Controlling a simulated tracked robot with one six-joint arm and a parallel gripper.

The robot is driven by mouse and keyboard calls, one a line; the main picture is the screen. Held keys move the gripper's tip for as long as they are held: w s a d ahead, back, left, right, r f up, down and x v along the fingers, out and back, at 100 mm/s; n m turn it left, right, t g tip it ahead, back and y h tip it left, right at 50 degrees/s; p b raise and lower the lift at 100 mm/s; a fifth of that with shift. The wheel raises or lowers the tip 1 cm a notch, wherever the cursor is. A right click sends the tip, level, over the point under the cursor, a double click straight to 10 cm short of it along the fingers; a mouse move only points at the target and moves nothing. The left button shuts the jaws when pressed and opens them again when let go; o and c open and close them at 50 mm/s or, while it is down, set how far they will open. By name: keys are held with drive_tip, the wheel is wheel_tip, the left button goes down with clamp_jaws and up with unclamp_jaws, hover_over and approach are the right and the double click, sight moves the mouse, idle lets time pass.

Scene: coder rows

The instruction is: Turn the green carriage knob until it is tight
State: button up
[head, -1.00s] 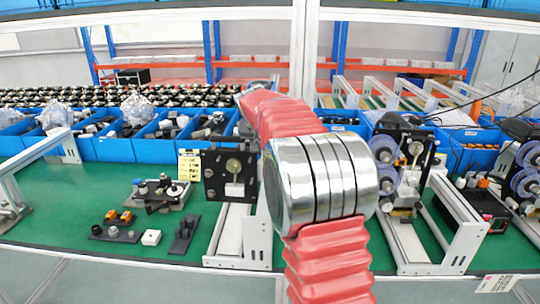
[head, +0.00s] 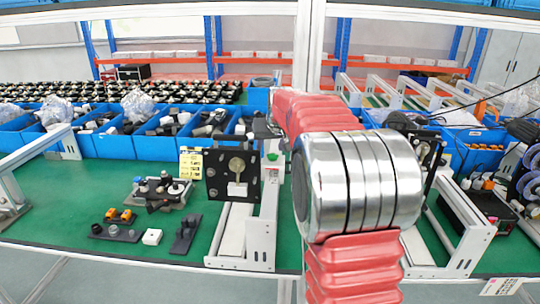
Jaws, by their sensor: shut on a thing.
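The green carriage knob (head: 272,157) is a small green spot at the right edge of a black square plate with a round brass-coloured disc (head: 236,166). The plate stands upright on a pale rail frame (head: 240,235). My gripper (head: 267,135) shows only as a small dark shape just above the knob, at the far end of my red and silver arm. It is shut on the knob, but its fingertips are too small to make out. Whether the knob is tight does not show.
Blue bins (head: 165,140) with parts line the back of the green bench (head: 60,205). Black fixtures (head: 160,190), small blocks (head: 116,225) and a white block (head: 152,237) lie left of the plate. My arm hides much of another rail station on the right.

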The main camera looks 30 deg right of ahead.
sight(275, 154)
drive_tip(key=shift+n+g+y, duration=0.3)
drive_tip(key=shift+g, duration=0.1)
drive_tip(key=s, duration=0.4)
drive_tip(key=shift+s+a+f, duration=0.1)
drive_tip(key=shift+s+a, duration=0.25)
drive_tip(key=shift+s, duration=0.05)
drive_tip(key=shift+w+f, duration=0.4)
drive_tip(key=shift+w, duration=0.2)
drive_tip(key=shift+w+f, duration=0.35)
drive_tip(key=shift+w, duration=0.2)
drive_tip(key=shift+s+d, duration=0.1)
drive_tip(key=shift+w+d+n+y, duration=0.1)
drive_tip(key=shift+d+n+y, duration=0.2)
drive_tip(key=shift+n+y, duration=0.45)
drive_tip(key=shift+w+d+n+y, duration=0.1)
drive_tip(key=shift+d+n+y, duration=0.25)
drive_tip(key=shift+n, duration=0.8)
drive_tip(key=n+y, duration=0.1)
drive_tip(key=n, duration=0.1)
drive_tip(key=d+n+y, duration=0.1)
drive_tip(key=n, duration=0.1)
drive_tip(key=n+g+y, duration=0.1)
drive_tip(key=n, duration=0.1)
drive_tip(key=shift+w+d+r+y, duration=0.1)
drive_tip(key=shift+w+d+y, duration=0.2)
drive_tip(key=shift+d, duration=0.1)
drive_tip(key=shift+s, duration=0.1)
drive_tip(key=shift+s+a, duration=0.2)
drive_tip(key=shift+a, duration=0.25)
